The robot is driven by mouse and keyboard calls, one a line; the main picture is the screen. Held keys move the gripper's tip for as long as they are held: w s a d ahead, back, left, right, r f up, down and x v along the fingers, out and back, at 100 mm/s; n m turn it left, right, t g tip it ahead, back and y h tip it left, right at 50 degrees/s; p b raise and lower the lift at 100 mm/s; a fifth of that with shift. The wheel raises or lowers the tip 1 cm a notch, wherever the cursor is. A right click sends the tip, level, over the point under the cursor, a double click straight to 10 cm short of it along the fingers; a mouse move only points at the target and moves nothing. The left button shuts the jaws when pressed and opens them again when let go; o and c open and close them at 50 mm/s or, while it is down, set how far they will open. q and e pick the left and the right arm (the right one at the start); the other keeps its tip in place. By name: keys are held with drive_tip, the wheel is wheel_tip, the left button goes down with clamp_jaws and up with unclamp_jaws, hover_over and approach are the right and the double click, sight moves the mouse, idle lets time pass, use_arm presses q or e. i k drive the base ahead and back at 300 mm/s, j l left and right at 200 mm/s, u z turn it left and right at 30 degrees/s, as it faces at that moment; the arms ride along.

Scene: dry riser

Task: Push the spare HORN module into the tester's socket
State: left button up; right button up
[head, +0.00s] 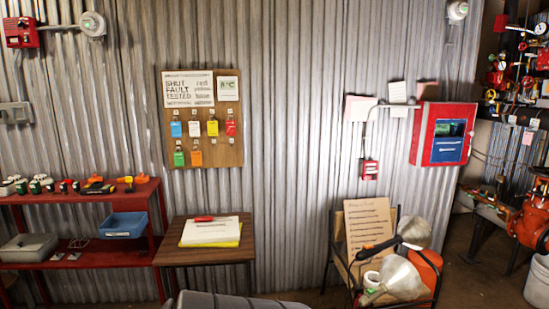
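I see no module that I can make out as the spare HORN module, and no tester or socket that I can identify. A red wall cabinet (443,134) with a blue and green front hangs on the corrugated wall at right; I cannot tell whether it belongs to the tester. A row of small red, green and white items (48,186) stands on the red shelf at left, too small to read. Neither of my grippers shows in the head view.
A red two-tier shelf (100,256) holds a blue bin (123,225). A small wooden table (183,254) carries papers (210,232). A tag board (203,155) hangs above. A loaded chair (338,243) stands at right, beside red valves and pipework (533,212). Bare floor shows between table and chair.

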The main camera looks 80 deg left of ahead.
sight(97, 188)
drive_tip(key=u, duration=1.5)
drive_tip(key=j+u, duration=0.25)
drive_tip(key=u, duration=0.2)
drive_tip(key=j+u, duration=0.2)
drive_tip(key=u, duration=0.25)
drive_tip(key=j+u, duration=0.25)
drive_tip(key=u, duration=0.2)
drive_tip(key=i+j+u, duration=0.1)
drive_tip(key=u, duration=0.3)
drive_tip(key=i+j+u, duration=0.35)
drive_tip(key=i+j, duration=0.15)
drive_tip(key=j, duration=0.2)
drive_tip(key=i+j+u, duration=0.3)
drive_tip(key=i+j, duration=0.25)
